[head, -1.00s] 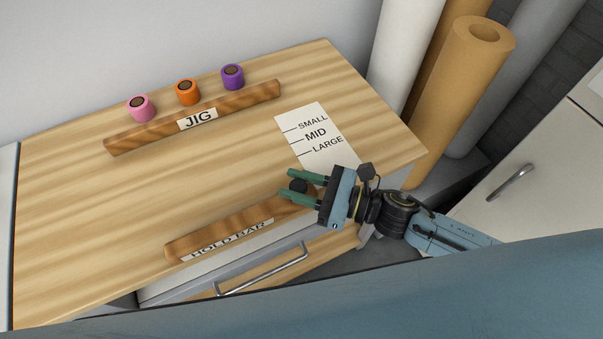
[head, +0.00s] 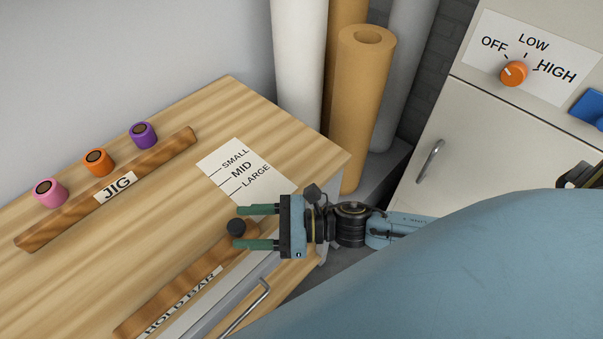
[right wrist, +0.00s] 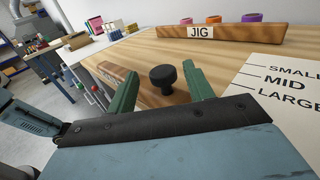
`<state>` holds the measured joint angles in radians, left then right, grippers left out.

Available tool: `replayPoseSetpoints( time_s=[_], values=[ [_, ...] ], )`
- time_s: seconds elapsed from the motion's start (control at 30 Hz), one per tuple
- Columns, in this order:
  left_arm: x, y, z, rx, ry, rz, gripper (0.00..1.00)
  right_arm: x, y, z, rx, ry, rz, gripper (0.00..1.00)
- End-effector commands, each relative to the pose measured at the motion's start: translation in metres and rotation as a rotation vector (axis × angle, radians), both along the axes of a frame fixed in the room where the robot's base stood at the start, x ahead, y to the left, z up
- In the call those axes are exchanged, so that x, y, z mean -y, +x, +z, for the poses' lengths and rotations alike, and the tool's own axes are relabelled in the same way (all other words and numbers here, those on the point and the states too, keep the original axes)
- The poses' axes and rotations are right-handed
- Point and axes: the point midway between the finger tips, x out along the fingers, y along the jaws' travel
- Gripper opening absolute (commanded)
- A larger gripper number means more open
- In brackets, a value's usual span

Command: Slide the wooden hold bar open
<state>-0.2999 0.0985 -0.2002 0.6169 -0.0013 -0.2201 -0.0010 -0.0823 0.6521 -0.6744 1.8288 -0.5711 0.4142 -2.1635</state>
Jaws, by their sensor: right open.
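The wooden hold bar (head: 178,285) lies along the front edge of the wooden table, its label facing the front. A black knob (head: 236,227) stands at its right end. My right gripper (head: 260,228) is open, with its two green fingers pointing left over the bar's right end. In the head view the knob shows at the fingertips, between them. In the right wrist view the knob (right wrist: 163,77) stands upright between and just beyond the open fingers; I cannot tell whether either finger touches it. My left gripper is not in view.
A card marked SMALL, MID, LARGE (head: 232,170) lies behind the gripper. The JIG bar (head: 150,166) and pink (head: 49,192), orange (head: 97,162) and purple (head: 143,135) rolls lie farther back. A drawer handle (head: 250,306) sticks out below the front edge.

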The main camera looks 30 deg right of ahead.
Motion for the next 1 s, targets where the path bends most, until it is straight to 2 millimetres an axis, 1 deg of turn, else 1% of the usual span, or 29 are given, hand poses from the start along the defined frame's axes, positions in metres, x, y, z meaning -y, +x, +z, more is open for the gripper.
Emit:
replayPoseSetpoints(
  time_s=[0.03, 0.1, 0.3, 0.5, 0.7, 1.0],
  values=[
    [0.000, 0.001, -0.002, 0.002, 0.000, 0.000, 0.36, 0.010, -0.007, -0.003, -0.004, -0.003, -0.001, 0.52],
    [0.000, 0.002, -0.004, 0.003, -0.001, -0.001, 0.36, 0.024, -0.015, -0.003, -0.005, -0.004, 0.000, 0.52],
    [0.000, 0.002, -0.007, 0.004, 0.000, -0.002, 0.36, 0.060, -0.035, -0.002, -0.005, -0.003, 0.000, 0.52],
    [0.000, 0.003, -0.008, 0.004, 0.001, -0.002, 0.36, 0.084, -0.048, -0.001, -0.002, -0.002, 0.001, 0.52],
    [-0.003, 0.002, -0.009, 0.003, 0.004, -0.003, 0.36, 0.094, -0.054, -0.001, -0.002, -0.001, 0.002, 0.52],
    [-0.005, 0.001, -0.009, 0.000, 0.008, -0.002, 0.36, 0.095, -0.054, 0.000, -0.001, -0.002, 0.002, 0.52]
  ],
)
